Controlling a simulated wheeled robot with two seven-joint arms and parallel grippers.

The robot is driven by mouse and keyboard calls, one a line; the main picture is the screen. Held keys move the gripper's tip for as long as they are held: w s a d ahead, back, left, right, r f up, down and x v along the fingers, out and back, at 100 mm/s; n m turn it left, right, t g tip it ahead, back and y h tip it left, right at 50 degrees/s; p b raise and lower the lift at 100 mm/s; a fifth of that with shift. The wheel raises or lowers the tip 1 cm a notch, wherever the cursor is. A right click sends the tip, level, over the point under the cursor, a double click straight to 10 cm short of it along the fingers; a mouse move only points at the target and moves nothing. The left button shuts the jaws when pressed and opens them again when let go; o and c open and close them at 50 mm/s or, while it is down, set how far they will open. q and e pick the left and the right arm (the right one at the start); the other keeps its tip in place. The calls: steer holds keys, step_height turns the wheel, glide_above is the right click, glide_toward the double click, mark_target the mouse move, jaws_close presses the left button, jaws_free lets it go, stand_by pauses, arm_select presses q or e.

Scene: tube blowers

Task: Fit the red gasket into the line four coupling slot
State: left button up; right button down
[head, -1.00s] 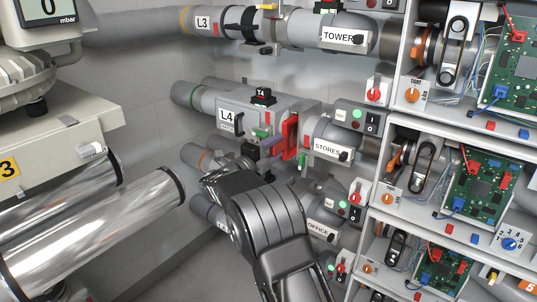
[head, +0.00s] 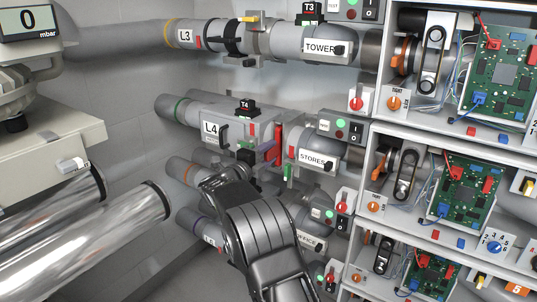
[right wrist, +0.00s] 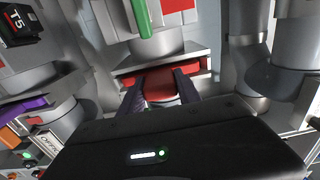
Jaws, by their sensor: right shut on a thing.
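The line four pipe (head: 190,112), labelled L4, runs across the middle of the head view towards the STORES pipe (head: 335,158). The red gasket (head: 278,142) stands upright as a narrow red strip at the gap between them. In the right wrist view the red gasket (right wrist: 160,84) lies between grey coupling faces, partly in the slot; its depth there is hard to tell. My right gripper (right wrist: 160,92) is shut on the gasket's near part, with dark fingers either side. My left gripper is not in view.
The L3 pipe (head: 205,33) runs above. Lower pipes lie behind my right arm. Shelves with green circuit boards (head: 468,188) stand close at the right. Shiny tubes (head: 90,245) and a gauge unit (head: 30,25) stand at the left.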

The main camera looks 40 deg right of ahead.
steer(key=shift+d, duration=0.15)
steer(key=c, duration=0.8)
jaws_free()
steer(key=shift+o, duration=0.2)
steer(key=shift+b+v, duration=0.55)
steer(key=shift+v, duration=3.35)
steer(key=shift+w, duration=0.1)
